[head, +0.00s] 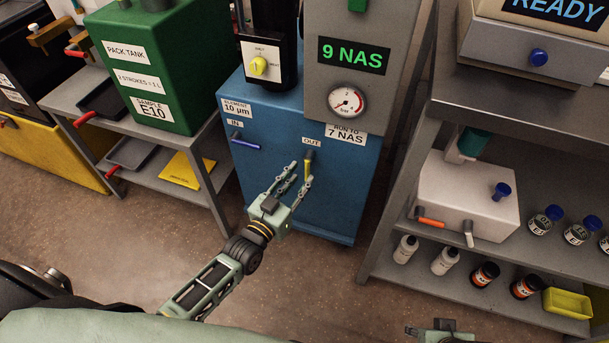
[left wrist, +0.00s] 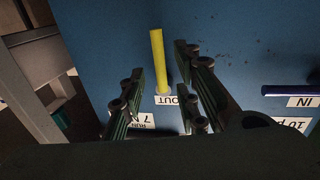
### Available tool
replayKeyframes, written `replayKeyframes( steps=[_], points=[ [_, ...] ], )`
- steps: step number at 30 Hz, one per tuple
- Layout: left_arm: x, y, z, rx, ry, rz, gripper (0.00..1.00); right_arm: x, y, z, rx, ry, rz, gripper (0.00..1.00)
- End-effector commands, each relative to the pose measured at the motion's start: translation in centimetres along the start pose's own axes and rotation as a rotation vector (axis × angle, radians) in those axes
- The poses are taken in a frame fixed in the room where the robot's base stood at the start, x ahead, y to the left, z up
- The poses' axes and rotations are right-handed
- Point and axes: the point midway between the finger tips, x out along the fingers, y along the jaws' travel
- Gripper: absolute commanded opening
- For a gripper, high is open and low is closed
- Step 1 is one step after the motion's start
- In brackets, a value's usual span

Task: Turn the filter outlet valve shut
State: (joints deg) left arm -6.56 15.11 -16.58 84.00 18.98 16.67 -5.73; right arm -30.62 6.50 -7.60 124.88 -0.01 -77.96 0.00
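The filter outlet valve's yellow lever (head: 309,163) is on the front of the blue filter cabinet (head: 335,205), by the OUT label (head: 311,142). It points up and down in the head view. My left gripper (head: 299,174) is open just in front of it. In the left wrist view, upside down, the yellow lever (left wrist: 157,60) shows between the open fingers (left wrist: 172,80); I cannot tell if they touch it. My right gripper (head: 440,330) shows only partly at the bottom edge, its fingers unclear.
The blue IN lever (head: 246,145) lies nearly crosswise to the left on the same cabinet. A shelf with a green pack tank (head: 150,70) stands left. A grey rack (head: 490,105) with a white container (head: 468,195) and bottles stands right. The floor in front is clear.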

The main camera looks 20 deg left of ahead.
Motion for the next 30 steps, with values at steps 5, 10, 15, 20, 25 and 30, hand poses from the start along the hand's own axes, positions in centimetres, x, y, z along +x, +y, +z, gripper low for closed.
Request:
replayKeyframes(
  steps=[5,10,15,20,25,30],
  points=[
    [2.4,0.0,0.1,0.0,0.0,0.001,0.29,-1.6,0.1,-0.2,0.001,0.01,0.002,0.4],
    [3.2,0.0,0.1,0.0,-0.002,0.001,0.29,-2.3,0.1,-0.3,0.001,0.013,0.002,0.4],
    [3.2,0.0,0.1,0.0,-0.003,0.001,0.29,-2.4,0.1,-0.3,0.002,0.012,0.002,0.4],
    [3.2,0.0,0.1,0.0,-0.003,0.001,0.2,-2.4,0.1,-0.3,0.002,0.013,0.002,0.4],
    [3.2,0.1,0.1,0.001,-0.003,0.002,0.05,-2.4,0.1,-0.4,0.002,0.013,0.003,0.4],
    [3.1,0.2,0.2,0.001,-0.004,0.003,0.0,-2.4,0.1,-0.4,0.002,0.014,0.003,0.4]
  ],
)
